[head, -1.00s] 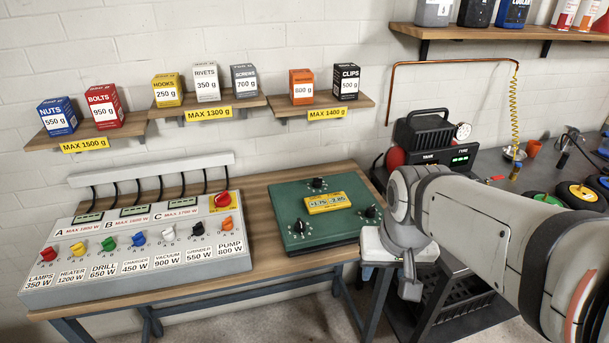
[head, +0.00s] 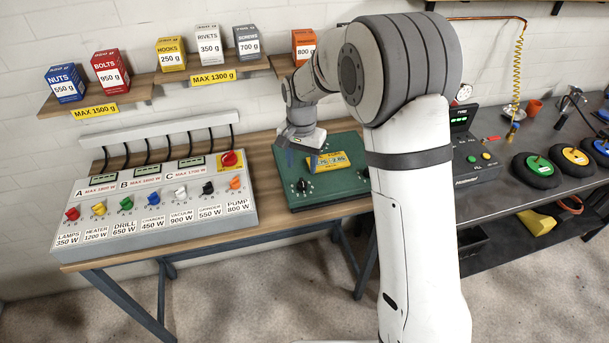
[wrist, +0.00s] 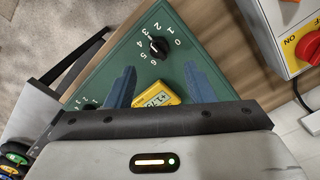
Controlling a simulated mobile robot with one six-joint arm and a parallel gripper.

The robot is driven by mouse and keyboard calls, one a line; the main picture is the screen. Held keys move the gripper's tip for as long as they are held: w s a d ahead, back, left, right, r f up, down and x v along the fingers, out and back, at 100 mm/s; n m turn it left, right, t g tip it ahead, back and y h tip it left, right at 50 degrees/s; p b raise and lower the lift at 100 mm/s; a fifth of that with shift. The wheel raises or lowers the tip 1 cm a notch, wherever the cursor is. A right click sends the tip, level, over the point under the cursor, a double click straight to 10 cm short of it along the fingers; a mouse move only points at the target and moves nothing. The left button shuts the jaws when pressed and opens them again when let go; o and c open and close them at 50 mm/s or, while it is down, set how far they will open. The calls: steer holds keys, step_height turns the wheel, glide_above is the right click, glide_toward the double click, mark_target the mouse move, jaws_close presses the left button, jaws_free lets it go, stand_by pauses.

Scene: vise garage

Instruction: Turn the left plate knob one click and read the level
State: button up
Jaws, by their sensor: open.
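The green plate (head: 335,190) lies on the wooden bench. Its left knob (head: 302,185), black, is near the front left corner; it also shows in the wrist view (wrist: 158,46) inside a dial numbered 0 to 6. Its pointer seems to face about 3. The yellow level display (head: 330,162) sits mid-plate; in the wrist view (wrist: 170,98) it is partly hidden and reads about +1.75. My gripper (head: 302,158) is open and empty above the plate, behind the left knob. In the wrist view its fingers (wrist: 163,80) are apart, with the knob beyond them, untouched.
The switch panel (head: 150,240) stands left of the plate, its red switch (head: 230,158) near. Shelves with boxes (head: 208,46) hang behind. My arm hides the plate's right side. Wheels (head: 535,170) lie on the right bench.

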mark_target(302, 180)
step_height(302, 180, down, 7)
steer(key=shift+r+p, duration=0.1)
steer(key=shift+p, duration=0.5)
steer(key=shift+c, duration=0.6)
